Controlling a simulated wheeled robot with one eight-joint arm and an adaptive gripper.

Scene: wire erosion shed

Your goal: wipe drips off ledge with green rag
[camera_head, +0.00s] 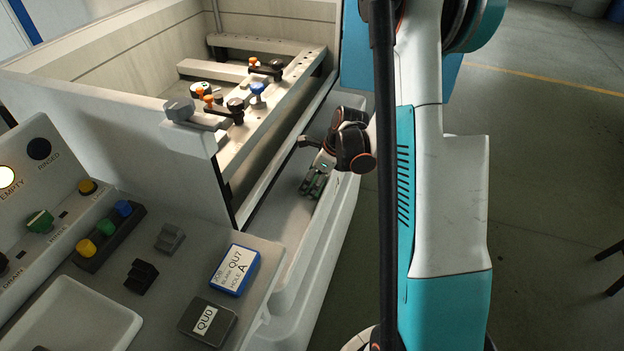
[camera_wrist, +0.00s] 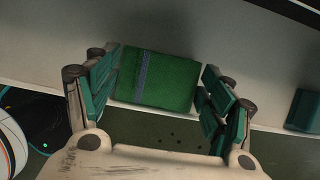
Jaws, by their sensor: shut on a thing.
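The green rag (camera_wrist: 165,88) is a folded green block with a grey-blue stripe, seen in the wrist view. My gripper (camera_wrist: 158,80) has its teal finger pads on both sides of the rag and is shut on it. In the head view my gripper (camera_head: 316,181) is low over the grey ledge (camera_head: 282,222) along the machine's side. The ledge also shows in the wrist view (camera_wrist: 262,62), behind and beside the rag. I cannot tell whether the rag touches the ledge. I cannot make out drips on it.
The open machine tank (camera_head: 120,68) holds clamps on a rail left of the ledge. A control panel (camera_head: 45,215) and a blue-edged card (camera_head: 235,270) are at the lower left. A teal block (camera_wrist: 304,110) shows at the wrist view's right. Open floor (camera_head: 550,150) lies right.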

